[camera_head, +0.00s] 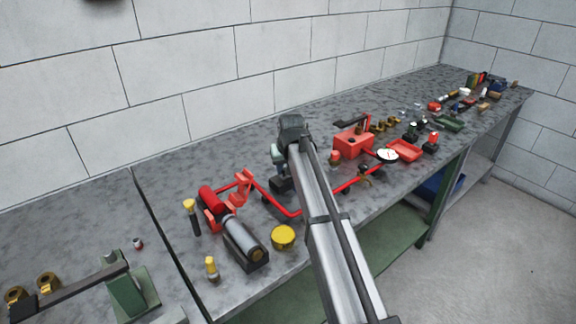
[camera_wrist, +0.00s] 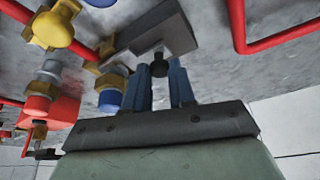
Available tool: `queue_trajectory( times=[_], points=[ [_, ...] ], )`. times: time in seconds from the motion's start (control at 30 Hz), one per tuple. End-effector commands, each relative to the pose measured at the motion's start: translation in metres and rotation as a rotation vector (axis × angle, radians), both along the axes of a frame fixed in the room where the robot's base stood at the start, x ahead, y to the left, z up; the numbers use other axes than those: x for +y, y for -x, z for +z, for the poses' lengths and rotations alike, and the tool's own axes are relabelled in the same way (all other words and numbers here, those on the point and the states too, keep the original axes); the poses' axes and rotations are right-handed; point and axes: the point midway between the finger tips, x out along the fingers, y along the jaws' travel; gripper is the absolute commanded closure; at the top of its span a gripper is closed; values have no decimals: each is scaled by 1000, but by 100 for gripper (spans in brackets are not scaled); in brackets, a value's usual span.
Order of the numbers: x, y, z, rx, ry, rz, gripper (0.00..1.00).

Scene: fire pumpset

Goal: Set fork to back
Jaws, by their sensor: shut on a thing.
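My gripper (camera_head: 279,168) is over the middle of the bench, above a small dark block (camera_head: 281,184). In the wrist view my gripper's two blue fingers (camera_wrist: 160,76) close around a dark round-ended knob (camera_wrist: 158,59). The knob stands on a grey block (camera_wrist: 160,28), beside red pipework. I take this knob to be the fork's handle, but the fork's own shape is hidden. My arm covers part of the block in the head view, and I cannot tell which position the fork is in.
Red pipe (camera_head: 290,211) runs close around the block. A grey cylinder (camera_head: 243,240), a yellow round cap (camera_head: 283,237) and a red box (camera_head: 352,142) stand nearby. In the wrist view a yellow fitting (camera_wrist: 52,30) is close left of the fingers. A wall rises behind the bench.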

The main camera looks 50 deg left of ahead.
Motion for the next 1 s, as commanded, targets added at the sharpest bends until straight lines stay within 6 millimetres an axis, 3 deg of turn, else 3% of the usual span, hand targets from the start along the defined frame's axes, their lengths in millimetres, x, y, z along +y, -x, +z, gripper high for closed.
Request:
queue_trajectory(
  times=[0.17, 0.43, 0.47, 0.7, 1.0],
  points=[
    [-1, 30, 0, 1, -2, 3, 100],
    [0, 34, 0, 6, -1, 2, 100],
    [0, 34, 0, 6, -1, 2, 75],
    [0, 33, 0, 5, -1, 2, 52],
    [-1, 32, 2, 2, -1, 1, 50]
  ],
)
